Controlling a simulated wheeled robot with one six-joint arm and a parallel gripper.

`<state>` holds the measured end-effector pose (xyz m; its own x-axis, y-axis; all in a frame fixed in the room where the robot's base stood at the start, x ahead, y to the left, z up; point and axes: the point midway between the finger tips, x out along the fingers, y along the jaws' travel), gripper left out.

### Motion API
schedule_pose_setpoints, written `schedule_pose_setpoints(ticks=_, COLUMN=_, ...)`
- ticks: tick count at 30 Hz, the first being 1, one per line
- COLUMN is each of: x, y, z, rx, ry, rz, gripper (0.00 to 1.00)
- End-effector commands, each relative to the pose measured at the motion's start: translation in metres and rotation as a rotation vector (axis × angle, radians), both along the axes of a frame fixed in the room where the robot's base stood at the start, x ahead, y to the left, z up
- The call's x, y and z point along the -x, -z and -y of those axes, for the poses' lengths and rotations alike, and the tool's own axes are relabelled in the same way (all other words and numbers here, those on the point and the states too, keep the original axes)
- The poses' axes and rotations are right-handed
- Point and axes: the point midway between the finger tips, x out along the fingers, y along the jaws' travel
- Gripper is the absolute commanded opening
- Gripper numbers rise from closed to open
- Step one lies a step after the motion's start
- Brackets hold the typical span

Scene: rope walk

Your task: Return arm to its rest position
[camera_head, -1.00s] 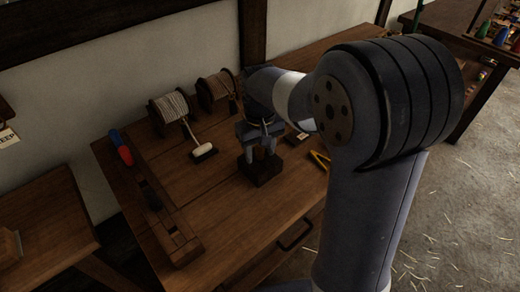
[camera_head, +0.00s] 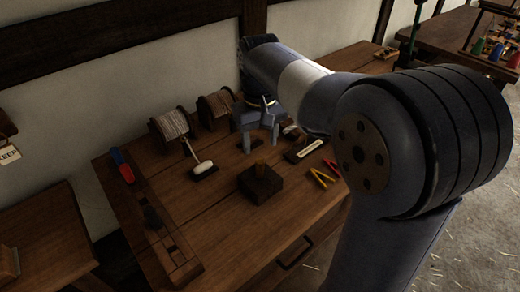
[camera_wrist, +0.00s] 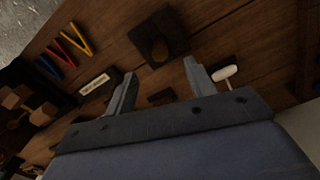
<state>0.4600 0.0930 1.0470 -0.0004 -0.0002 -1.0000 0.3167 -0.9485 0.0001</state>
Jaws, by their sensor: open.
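My gripper (camera_head: 261,141) hangs above the back of the wooden workbench (camera_head: 225,230), with its fingers apart and nothing between them. In the wrist view my gripper (camera_wrist: 158,95) also shows open and empty. A dark square block (camera_head: 261,185) with a brown peg or knob on top stands on the bench, in front of and apart from my gripper. The block also shows beyond the fingertips in the wrist view (camera_wrist: 158,38). My arm crosses the right half of the head view and hides part of the bench.
Two rope spools (camera_head: 170,126) stand by the wall, near a white-headed mallet (camera_head: 203,168). A labelled block (camera_head: 309,149) and red and yellow tools (camera_head: 322,175) lie right of the dark block. A slotted tray (camera_head: 150,215) runs along the left edge. The front middle is clear.

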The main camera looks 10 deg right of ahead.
Motion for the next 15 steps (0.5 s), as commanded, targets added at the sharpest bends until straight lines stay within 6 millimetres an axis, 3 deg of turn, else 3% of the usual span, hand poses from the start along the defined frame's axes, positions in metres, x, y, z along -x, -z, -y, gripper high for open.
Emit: schedule_pose_setpoints(ticks=15, x=0.0002, y=0.0007, z=0.0001, rx=0.0, ry=0.0, rz=-0.001, gripper=0.52)
